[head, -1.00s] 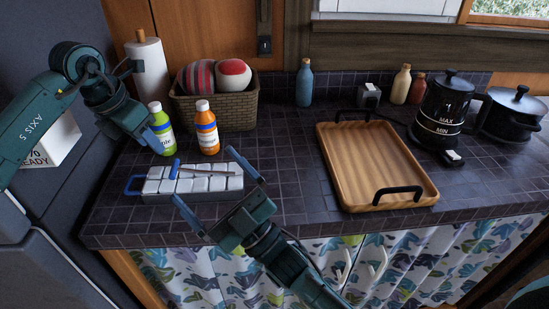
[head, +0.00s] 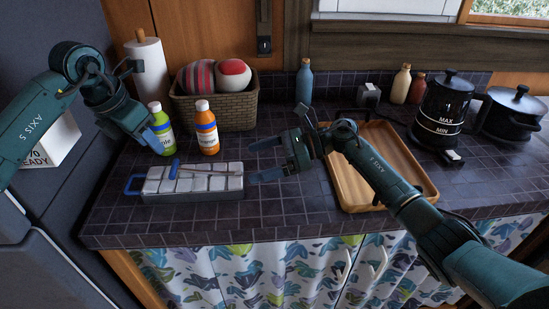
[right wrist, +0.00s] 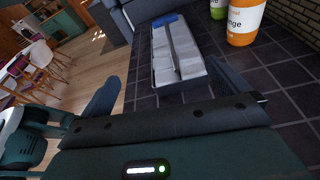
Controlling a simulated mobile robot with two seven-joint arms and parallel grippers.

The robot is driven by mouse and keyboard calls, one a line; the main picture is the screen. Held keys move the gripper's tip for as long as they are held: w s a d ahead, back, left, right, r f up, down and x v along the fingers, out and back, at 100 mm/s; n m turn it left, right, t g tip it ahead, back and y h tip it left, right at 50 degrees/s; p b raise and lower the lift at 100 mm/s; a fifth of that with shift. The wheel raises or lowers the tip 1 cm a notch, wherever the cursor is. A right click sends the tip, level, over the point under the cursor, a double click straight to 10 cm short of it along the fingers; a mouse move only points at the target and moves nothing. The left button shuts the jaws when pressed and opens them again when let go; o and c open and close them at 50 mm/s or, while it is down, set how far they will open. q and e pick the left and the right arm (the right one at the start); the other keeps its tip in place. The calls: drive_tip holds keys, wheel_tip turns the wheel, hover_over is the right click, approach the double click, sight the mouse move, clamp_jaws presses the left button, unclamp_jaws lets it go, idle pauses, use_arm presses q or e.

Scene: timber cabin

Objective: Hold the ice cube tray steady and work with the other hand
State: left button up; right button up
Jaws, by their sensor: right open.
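The ice cube tray (head: 192,196) is grey with pale cubes and a blue handle at its left end. It lies flat on the dark tiled counter. A thin rod with a blue end piece (head: 174,169) lies across its top. My left gripper (head: 160,141) is above and behind the tray's left part; only one blue finger shows clearly, so its opening is unclear. My right gripper (head: 266,160) is open and empty, just right of the tray's right end. In the right wrist view, the tray (right wrist: 180,60) lies ahead, between the spread fingers' lines.
Green (head: 160,128) and orange (head: 207,128) bottles stand close behind the tray, before a basket (head: 235,112). A wooden tray (head: 350,185) lies right, partly under my right arm. A black kettle (head: 440,110) stands beyond it. Counter in front is clear.

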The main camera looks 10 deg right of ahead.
sight(230, 175)
drive_tip(key=d, duration=0.1)
drive_tip(key=w+d+f+n+h, duration=0.1)
drive_tip(key=shift+d+f+h, duration=0.1)
drive_tip(key=shift+d+h, duration=0.2)
drive_tip(key=shift+d, duration=0.1)
drive_tip(key=shift+w+f, duration=0.15)
drive_tip(key=shift+f, duration=0.05)
drive_tip(key=x, duration=1.2)
drive_tip(key=shift+w+a+f, duration=0.1)
drive_tip(key=shift+a, duration=0.25)
